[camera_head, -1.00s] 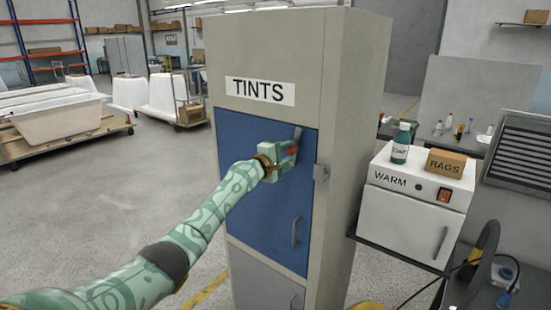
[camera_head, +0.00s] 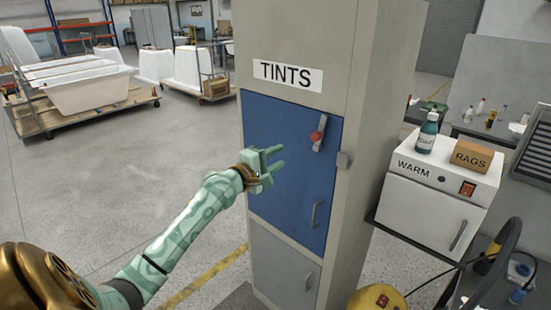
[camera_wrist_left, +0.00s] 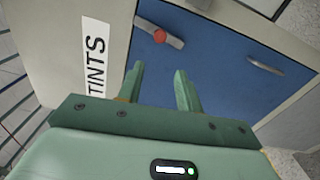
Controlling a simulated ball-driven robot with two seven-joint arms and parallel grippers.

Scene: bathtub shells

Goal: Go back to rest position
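My left gripper (camera_head: 277,162) is open and empty, in front of the blue door (camera_head: 270,190) of the TINTS cabinet (camera_head: 395,70) and apart from it. In the left wrist view its two fingers (camera_wrist_left: 160,88) stand apart with nothing between them. A latch lever with a red knob (camera_head: 317,137) sits near the top right of the blue door, up and right of the gripper; it also shows in the left wrist view (camera_wrist_left: 160,36). The blue door looks closed. My right gripper is not in view.
A white WARM box (camera_head: 425,215) stands right of the cabinet, carrying a green bottle (camera_head: 427,134) and a RAGS box (camera_head: 473,156). White tubs (camera_head: 95,92) rest on a wooden trolley (camera_head: 38,118) at back left. The floor left of the cabinet is clear.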

